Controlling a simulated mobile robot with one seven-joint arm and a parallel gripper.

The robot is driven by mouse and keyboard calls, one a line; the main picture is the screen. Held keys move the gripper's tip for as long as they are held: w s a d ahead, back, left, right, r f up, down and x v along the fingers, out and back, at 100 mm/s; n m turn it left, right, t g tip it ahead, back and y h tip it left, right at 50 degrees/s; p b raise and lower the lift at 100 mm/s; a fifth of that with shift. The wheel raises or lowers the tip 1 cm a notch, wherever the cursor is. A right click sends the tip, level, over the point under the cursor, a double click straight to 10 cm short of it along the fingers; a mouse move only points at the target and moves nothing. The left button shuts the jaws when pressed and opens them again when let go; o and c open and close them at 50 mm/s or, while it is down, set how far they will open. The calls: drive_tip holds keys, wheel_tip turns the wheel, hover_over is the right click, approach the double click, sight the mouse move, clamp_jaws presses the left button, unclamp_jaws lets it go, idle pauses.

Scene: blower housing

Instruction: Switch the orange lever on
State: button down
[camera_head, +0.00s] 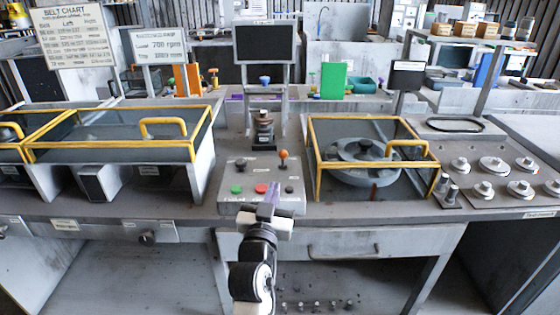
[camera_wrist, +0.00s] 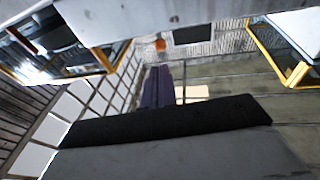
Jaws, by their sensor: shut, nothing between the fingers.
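The orange lever (camera_head: 283,155) has a ball knob on a short stem and stands at the back right of the grey control box (camera_head: 228,205). Its stem looks about upright. I cannot tell from this which switch position it is in. My gripper (camera_head: 273,188) is at the front of the box, below and in front of the lever, apart from it. Its purple fingers are shut with nothing between them; they also show in the wrist view (camera_wrist: 158,72). There, a small orange spot (camera_wrist: 160,45), likely the lever knob, lies just beyond the fingertips.
The box also bears a green button (camera_head: 236,189), a red button (camera_head: 260,188) and black knobs (camera_head: 241,164). Yellow-framed covers stand left (camera_head: 110,150) and right (camera_head: 318,172) of it. A dark screen (camera_head: 264,43) stands behind. A drawer (camera_head: 340,245) is below the bench top.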

sight(282, 158)
drive_tip(key=p+x, duration=0.2)
drive_tip(key=x, duration=0.5)
drive_tip(key=shift+w+d+r+p, duration=0.1)
drive_tip(key=shift+w+r+p, duration=0.2)
drive_tip(key=shift+p, duration=0.1)
drive_tip(key=shift+w+d+f, duration=0.1)
drive_tip(key=shift+w, duration=0.4)
